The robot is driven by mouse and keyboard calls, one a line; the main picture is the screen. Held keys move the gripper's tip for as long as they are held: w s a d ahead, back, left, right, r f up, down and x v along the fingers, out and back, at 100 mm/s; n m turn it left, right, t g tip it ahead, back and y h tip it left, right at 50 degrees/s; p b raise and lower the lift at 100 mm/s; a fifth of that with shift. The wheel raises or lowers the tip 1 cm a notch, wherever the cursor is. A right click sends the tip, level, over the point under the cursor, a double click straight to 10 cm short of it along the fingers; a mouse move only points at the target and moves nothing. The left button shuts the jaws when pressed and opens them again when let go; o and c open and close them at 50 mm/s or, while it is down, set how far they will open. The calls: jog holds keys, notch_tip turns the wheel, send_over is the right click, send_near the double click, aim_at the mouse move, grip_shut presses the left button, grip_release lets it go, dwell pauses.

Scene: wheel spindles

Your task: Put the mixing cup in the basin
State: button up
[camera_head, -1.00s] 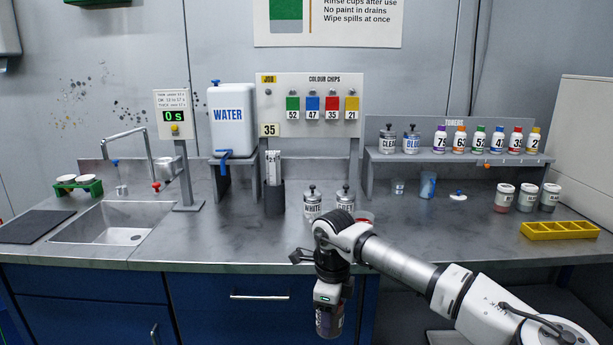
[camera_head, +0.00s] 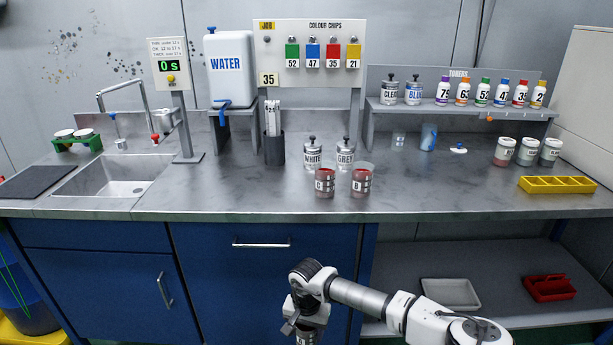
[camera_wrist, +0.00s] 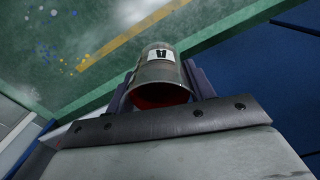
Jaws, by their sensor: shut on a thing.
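A mixing cup (camera_wrist: 158,68) with a white label reading "A" and red inside is between the fingers of my gripper (camera_wrist: 160,80) in the wrist view. My gripper is shut on it, and its open mouth faces my palm. Below it the wrist view shows the green floor. In the head view my wrist is low, in front of the blue cabinets, and the fingers and cup are cut off by the bottom edge. The basin (camera_head: 122,188) is a steel sink sunk in the counter at the left, and it looks empty. My gripper is right of it and lower.
Two similar cups with red inside, a left one (camera_head: 325,184) and a right one (camera_head: 361,182), stand near the counter's front edge. A tap (camera_head: 146,115) reaches over the basin. A timer stand (camera_head: 184,130) rises at its right.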

notch_tip(320, 180, down, 8)
jog(key=s+n, duration=0.2)
jog(key=n, duration=0.1)
jog(key=shift+f, duration=0.25)
jog(key=shift+a, duration=0.1)
jog(key=shift+d, duration=0.25)
